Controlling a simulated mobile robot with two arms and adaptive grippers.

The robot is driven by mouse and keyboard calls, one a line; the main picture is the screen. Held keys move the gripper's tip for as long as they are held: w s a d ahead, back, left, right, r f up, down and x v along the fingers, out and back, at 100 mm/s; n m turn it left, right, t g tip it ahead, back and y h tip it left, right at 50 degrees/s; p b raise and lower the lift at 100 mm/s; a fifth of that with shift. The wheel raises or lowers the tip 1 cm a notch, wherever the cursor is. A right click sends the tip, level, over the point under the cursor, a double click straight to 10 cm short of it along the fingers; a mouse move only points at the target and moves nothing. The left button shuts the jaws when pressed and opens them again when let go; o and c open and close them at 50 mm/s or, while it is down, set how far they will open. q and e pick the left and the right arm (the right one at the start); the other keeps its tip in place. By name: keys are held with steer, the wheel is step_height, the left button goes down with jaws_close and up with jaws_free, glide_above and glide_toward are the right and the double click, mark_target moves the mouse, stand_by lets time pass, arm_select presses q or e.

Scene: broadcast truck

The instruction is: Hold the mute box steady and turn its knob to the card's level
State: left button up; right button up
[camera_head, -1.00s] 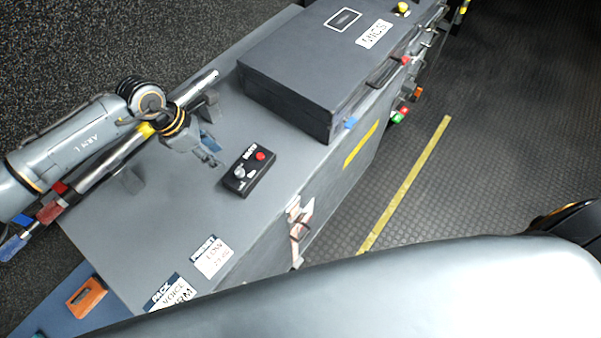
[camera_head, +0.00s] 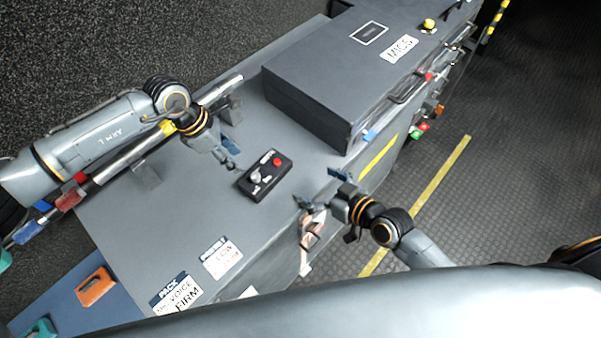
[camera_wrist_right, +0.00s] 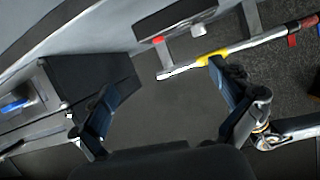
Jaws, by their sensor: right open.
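The mute box (camera_head: 258,186) is a small black box with a pale knob (camera_head: 255,177) and a red button (camera_head: 278,161). It sits on the grey counter in the head view. A white card (camera_head: 222,258) lies nearer me; its large word looks like LOW and its smaller text is blurred. My left gripper (camera_head: 232,158) is low, just left of the box; its finger gap is unclear. My right gripper (camera_head: 320,188) is open and empty, to the right of the box and apart from it.
A large dark case (camera_head: 335,75) labelled MICS stands behind the box. A second card (camera_head: 177,295) reads PACK VOICE FIRM. A metal rail (camera_head: 130,160) runs along the left edge. The counter between box and cards is clear.

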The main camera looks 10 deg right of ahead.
mark_target(278, 163)
steer(key=x, duration=1.3)
